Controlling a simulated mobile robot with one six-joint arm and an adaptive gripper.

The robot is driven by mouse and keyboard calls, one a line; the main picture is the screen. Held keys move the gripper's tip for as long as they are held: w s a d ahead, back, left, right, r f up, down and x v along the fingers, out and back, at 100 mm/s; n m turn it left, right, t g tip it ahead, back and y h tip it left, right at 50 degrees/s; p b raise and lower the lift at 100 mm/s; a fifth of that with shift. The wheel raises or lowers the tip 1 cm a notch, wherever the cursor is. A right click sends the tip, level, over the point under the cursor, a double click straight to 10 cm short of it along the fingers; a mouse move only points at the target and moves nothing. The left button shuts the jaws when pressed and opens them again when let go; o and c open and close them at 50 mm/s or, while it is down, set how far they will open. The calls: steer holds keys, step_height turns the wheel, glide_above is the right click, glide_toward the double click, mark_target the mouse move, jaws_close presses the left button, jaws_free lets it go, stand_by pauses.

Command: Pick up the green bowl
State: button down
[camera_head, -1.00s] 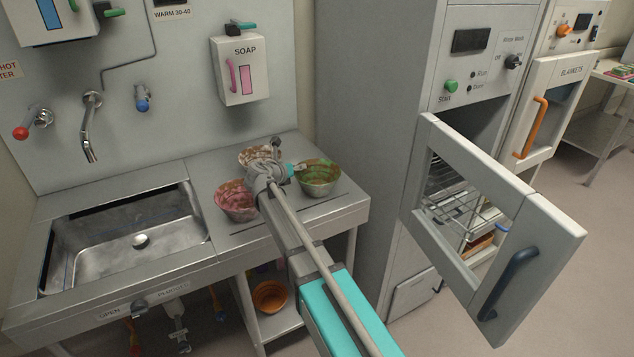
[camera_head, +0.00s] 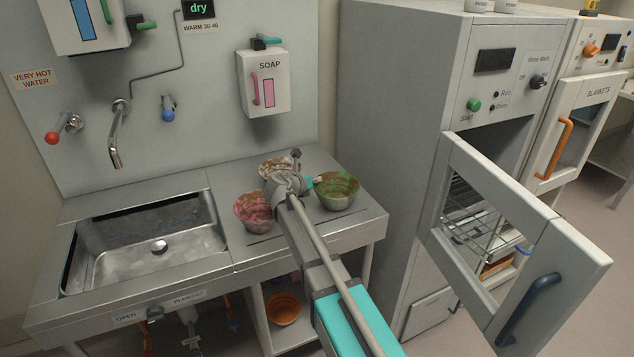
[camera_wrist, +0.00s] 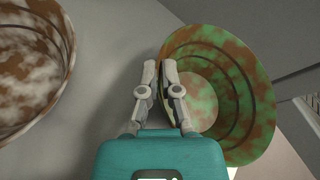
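The green bowl (camera_head: 337,192), stained with brown patches, stands upright on the right part of the steel counter in the head view. It also shows at the right in the wrist view (camera_wrist: 232,92). My gripper (camera_wrist: 159,66) is at the bowl's left rim, with one finger outside and one inside the wall. The fingers are close together and appear shut on the rim. In the head view my gripper (camera_head: 306,184) reaches the bowl's left side, and the bowl looks still on the counter.
A pink-stained bowl (camera_head: 254,212) and a brown-and-white bowl (camera_head: 277,166) stand close on the left. Further left is a sink (camera_head: 150,245). An open cabinet door (camera_head: 530,250) juts out at the right. An orange bowl (camera_head: 283,310) sits on the shelf below.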

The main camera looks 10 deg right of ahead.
steer(key=shift+r+p, duration=0.55)
steer(key=shift+r, duration=0.2)
steer(key=s+d+r+p, duration=0.2)
steer(key=s+r+p, duration=0.9)
steer(key=s, duration=0.2)
steer(key=shift+s, duration=0.4)
